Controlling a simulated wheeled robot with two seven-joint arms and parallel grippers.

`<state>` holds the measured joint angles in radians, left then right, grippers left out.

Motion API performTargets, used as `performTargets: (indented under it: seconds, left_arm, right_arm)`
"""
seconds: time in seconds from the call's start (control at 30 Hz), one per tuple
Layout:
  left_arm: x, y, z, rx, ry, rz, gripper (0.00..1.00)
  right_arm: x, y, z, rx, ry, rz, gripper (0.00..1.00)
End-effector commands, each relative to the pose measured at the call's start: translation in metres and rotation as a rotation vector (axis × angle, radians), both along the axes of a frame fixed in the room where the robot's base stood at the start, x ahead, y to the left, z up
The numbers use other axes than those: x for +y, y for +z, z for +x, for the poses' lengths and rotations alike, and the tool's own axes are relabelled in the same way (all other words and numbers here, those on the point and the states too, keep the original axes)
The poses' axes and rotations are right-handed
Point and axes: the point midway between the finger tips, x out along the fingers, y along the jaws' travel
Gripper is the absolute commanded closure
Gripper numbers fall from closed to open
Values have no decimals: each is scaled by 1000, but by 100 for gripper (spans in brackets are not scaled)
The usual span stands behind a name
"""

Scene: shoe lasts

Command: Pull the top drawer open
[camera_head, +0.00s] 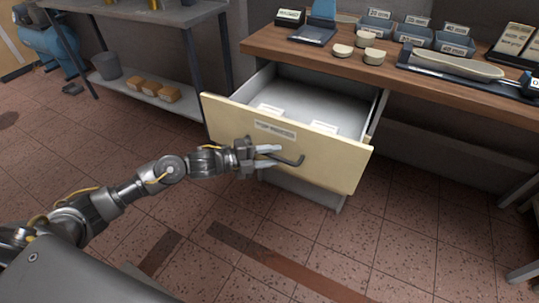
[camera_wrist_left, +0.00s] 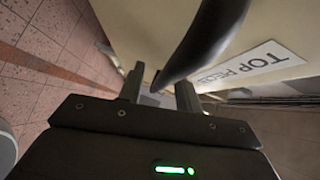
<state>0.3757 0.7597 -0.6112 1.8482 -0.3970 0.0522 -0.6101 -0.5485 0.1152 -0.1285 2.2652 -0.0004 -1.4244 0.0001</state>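The top drawer (camera_head: 337,165) is a cream drawer under the wooden bench top, and it stands well out from the cabinet. Its grey inside (camera_head: 315,101) shows, with white labelled pieces (camera_head: 323,127) in it. The dark bar handle (camera_head: 290,160) is on its front, below a label (camera_head: 275,130). My left gripper (camera_head: 267,156) is at the left part of the handle, its fingers on either side of the bar. In the left wrist view the dark handle (camera_wrist_left: 200,40) runs down to between the fingers (camera_wrist_left: 160,92). My right gripper is out of view.
The bench top (camera_head: 285,42) carries blue-grey bins (camera_head: 412,34), pale round pieces (camera_head: 374,56) and a tray with a pale shoe last (camera_head: 455,66). A shelf (camera_head: 180,100) with a grey bucket (camera_head: 106,66) stands at left. The tiled floor before the drawer is clear.

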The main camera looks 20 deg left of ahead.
Motion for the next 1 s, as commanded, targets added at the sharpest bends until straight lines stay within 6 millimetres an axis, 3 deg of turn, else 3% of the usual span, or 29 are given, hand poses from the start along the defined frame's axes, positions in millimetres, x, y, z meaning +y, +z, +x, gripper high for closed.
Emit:
performTargets:
  seconds: [0.23,0.7,1.0]
  left_arm:
    - [6,0,-3,1,3,1,66]
    - [72,11,-53,3,1,2,66]
    - [87,15,-63,0,0,0,66]
  right_arm:
    - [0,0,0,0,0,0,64]
    - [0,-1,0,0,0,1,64]
    - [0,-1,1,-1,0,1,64]
